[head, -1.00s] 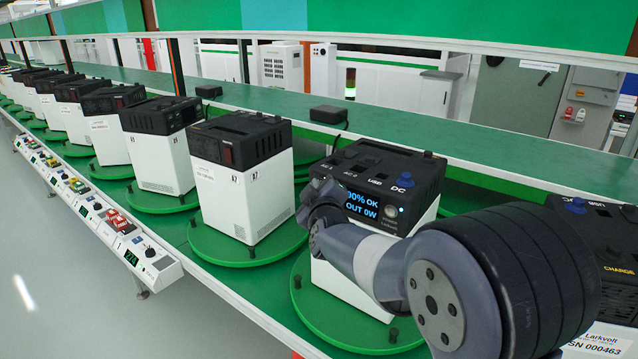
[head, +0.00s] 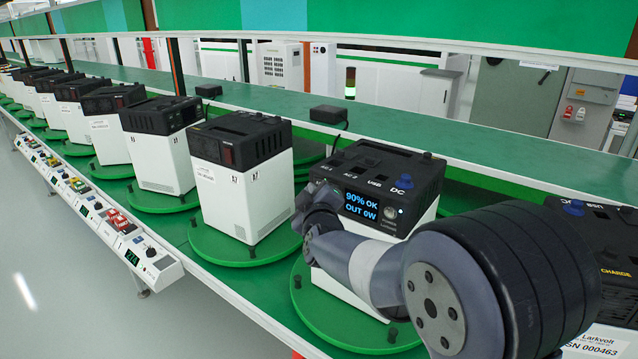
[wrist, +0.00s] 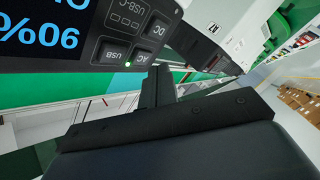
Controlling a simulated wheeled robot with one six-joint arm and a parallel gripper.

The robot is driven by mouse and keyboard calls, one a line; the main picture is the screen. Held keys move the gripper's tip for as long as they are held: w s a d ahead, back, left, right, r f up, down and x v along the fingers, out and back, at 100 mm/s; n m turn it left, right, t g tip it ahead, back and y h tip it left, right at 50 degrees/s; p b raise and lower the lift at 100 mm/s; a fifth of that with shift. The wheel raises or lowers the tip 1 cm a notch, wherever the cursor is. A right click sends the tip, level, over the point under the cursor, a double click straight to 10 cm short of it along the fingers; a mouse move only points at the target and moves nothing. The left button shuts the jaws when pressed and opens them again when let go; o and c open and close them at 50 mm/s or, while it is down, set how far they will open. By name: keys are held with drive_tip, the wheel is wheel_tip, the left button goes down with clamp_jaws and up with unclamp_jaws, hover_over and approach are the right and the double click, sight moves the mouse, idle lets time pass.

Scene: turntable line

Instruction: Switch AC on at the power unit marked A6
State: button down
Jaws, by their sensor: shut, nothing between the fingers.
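A white power unit with a black top (head: 385,172) stands on a green turntable at centre right. In the wrist view the panel is upside down, showing the AC button (wrist: 143,57) beside the USB button (wrist: 110,51) and DC button (wrist: 157,30). A small green light (wrist: 128,64) glows at the AC button's edge. My gripper (wrist: 158,72) is shut and empty, its tips close to the AC button. I cannot tell whether they touch.
A neighbouring unit (head: 240,150) stands left on its own turntable, and another (head: 605,250) is at the right, partly behind my arm. A black adapter (head: 328,114) with a cable lies on the shelf behind. A control strip (head: 150,262) runs along the front left.

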drive_tip(key=s+a+p, duration=0.1)
drive_tip(key=s, duration=0.1)
drive_tip(key=s+a+p, duration=0.1)
drive_tip(key=s+a, duration=0.1)
drive_tip(key=shift+w, duration=0.1)
idle(0.7)
drive_tip(key=s+a+p, duration=0.1)
drive_tip(key=s+a, duration=0.1)
drive_tip(key=s, duration=0.1)
drive_tip(key=shift+a, duration=0.2)
idle(0.4)
drive_tip(key=shift+w, duration=0.1)
